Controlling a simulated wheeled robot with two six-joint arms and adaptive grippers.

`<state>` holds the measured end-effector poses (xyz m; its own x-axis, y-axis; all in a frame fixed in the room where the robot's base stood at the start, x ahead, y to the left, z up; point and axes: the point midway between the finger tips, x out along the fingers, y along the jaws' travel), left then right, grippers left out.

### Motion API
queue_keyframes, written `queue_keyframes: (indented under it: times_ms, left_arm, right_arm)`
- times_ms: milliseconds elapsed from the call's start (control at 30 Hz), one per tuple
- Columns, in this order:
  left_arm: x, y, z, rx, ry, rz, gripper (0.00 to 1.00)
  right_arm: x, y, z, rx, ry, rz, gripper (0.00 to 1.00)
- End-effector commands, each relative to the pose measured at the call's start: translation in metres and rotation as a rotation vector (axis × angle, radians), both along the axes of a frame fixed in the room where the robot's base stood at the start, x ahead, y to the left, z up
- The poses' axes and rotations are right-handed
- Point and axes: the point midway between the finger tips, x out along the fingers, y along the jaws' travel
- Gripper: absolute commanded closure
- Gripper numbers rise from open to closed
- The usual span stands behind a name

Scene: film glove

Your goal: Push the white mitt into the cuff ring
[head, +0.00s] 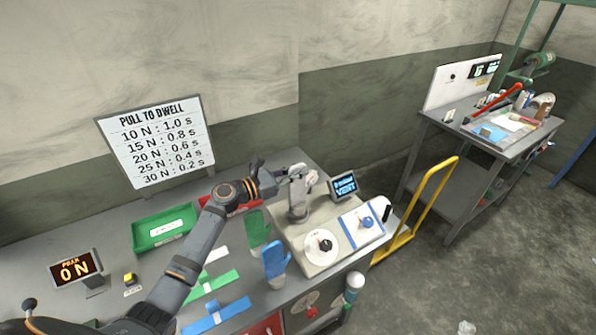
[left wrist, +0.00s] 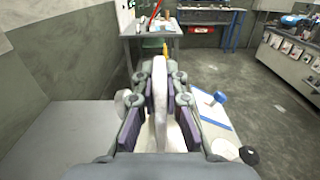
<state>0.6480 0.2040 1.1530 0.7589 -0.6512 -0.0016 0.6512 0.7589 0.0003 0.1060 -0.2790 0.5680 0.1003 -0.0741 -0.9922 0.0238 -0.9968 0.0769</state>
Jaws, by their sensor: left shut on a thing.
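My left gripper (head: 287,174) reaches over the grey machine at the bench's right part. In the left wrist view its purple-padded fingers (left wrist: 160,100) are shut on the white mitt (left wrist: 159,75), which stands upright between them. The cuff ring cannot be told apart clearly there; gripper and mitt hide that spot. I cannot tell whether the mitt touches the ring. My right gripper is not in view.
A green tray (head: 164,228), a small screen (head: 344,186) and a "0 N" display (head: 75,268) are on the bench. A yellow cart handle (head: 440,170) is at right.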

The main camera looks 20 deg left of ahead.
Motion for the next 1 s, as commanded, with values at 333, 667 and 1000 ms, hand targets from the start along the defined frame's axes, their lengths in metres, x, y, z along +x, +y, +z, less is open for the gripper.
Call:
queue_keyframes:
  times_ms: [333,667,1000]
  left_arm:
    - [0.0000,0.0000,0.0003,-0.001,0.000,0.000,1.00]
    - [0.0000,0.0000,0.0006,0.000,0.000,0.000,1.00]
    - [0.0001,0.0001,0.0001,-0.001,0.000,0.000,1.00]
  right_arm:
    - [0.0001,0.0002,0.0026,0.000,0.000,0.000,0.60]
    - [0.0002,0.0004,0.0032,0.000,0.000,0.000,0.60]
    - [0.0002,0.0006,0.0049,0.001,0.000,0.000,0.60]
